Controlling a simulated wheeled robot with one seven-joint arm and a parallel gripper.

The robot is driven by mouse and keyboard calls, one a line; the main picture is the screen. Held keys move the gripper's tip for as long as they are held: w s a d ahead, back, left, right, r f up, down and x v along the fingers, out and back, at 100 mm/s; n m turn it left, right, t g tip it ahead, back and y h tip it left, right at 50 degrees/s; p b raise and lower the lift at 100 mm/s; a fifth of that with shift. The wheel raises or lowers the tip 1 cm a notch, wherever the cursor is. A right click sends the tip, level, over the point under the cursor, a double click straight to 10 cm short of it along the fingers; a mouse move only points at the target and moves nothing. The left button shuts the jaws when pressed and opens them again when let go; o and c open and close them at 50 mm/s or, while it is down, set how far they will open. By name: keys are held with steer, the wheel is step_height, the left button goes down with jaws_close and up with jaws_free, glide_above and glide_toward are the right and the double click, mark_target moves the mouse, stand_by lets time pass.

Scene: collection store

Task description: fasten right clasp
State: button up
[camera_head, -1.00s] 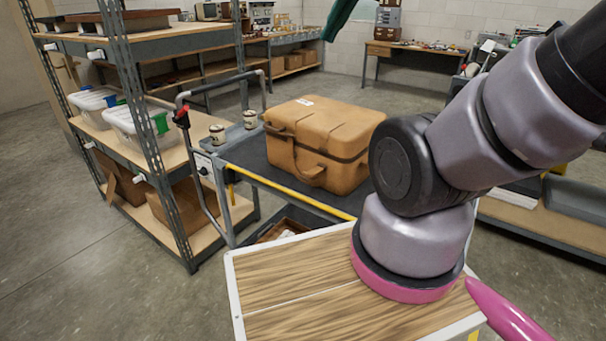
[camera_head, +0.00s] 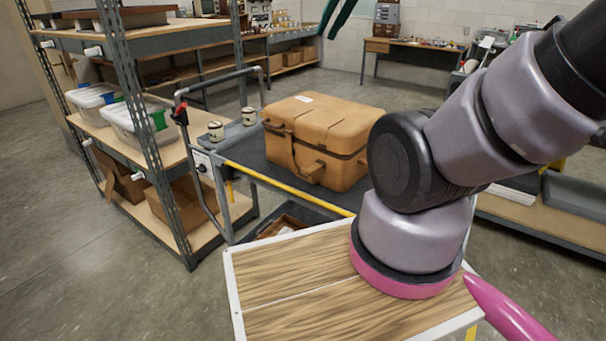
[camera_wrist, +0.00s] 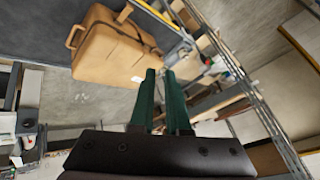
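A tan hard case (camera_head: 345,130) with its lid down sits on the dark top of a cart. A handle (camera_head: 297,158) is on its near-left side. Small dark fittings, seemingly clasps, sit on the lid seam on either side of it, at its left (camera_head: 283,131) and right (camera_head: 318,166); whether they are fastened is too small to tell. My gripper (camera_head: 337,30) shows at the top of the head view as two green fingers, apart, above and behind the case. In the wrist view the gripper (camera_wrist: 161,78) is empty with a gap between its fingers, and the case (camera_wrist: 110,50) is at upper left.
A shelf rack (camera_head: 150,130) with plastic bins stands at left. My arm hides the area right of the case. A workbench (camera_head: 415,48) is at the back.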

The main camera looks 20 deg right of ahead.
steer(key=o, duration=0.5)
steer(key=shift+w+a+f+g, duration=0.1)
steer(key=shift+f+g, duration=0.1)
steer(key=shift+g, duration=0.1)
steer(key=shift+o, duration=0.3)
steer(key=w+a+f+n+g+h, duration=0.1)
steer(key=w+f+n+g, duration=0.3)
steer(key=f, duration=0.6)
steer(key=shift+w+a+f+n+g+h, duration=0.15)
steer(key=shift+a+f+n+g+h, duration=0.2)
steer(key=shift+n+g+h, duration=0.25)
steer(key=n+t+h, duration=0.8)
steer(key=n+h, duration=0.7)
steer(key=n, duration=0.8)
glide_toward(302, 175)
steer(key=x, duration=1.2)
steer(key=shift+w+d, duration=0.15)
steer(key=shift+d, duration=0.2)
jaws_close()
